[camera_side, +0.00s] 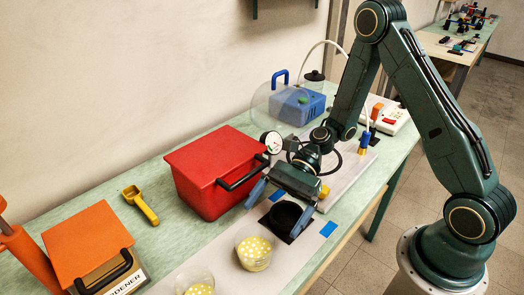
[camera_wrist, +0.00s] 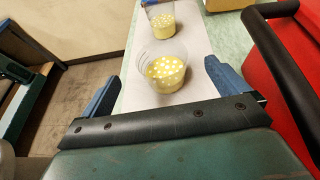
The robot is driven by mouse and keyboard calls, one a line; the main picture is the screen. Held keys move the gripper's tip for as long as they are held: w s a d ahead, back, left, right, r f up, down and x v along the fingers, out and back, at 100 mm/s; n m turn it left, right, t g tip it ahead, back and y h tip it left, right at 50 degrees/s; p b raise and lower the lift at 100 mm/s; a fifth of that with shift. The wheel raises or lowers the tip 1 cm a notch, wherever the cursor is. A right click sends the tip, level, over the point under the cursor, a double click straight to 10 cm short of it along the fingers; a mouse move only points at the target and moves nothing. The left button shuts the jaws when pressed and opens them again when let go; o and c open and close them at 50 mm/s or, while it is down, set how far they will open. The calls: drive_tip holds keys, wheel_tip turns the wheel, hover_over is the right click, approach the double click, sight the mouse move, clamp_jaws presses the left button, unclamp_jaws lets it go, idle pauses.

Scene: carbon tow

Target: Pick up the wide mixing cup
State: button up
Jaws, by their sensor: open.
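Two clear cups with yellow contents and white dots stand on the pale strip.
A red box (camera_side: 205,175) with a black handle stands close beside my gripper. A yellow scoop (camera_side: 140,205) and an orange-lidded device (camera_side: 88,243) lie farther left. A blue case (camera_side: 298,104) and a white device (camera_side: 391,117) stand behind.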

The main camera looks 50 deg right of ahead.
sight(243, 257)
drive_tip(key=shift+a, duration=0.1)
drive_tip(key=shift+x, duration=1.1)
drive_tip(key=shift+f, duration=0.1)
drive_tip(key=shift+x, duration=2.55)
drive_tip(key=shift+f, duration=0.1)
drive_tip(key=shift+c, duration=0.5)
drive_tip(key=c, duration=1)
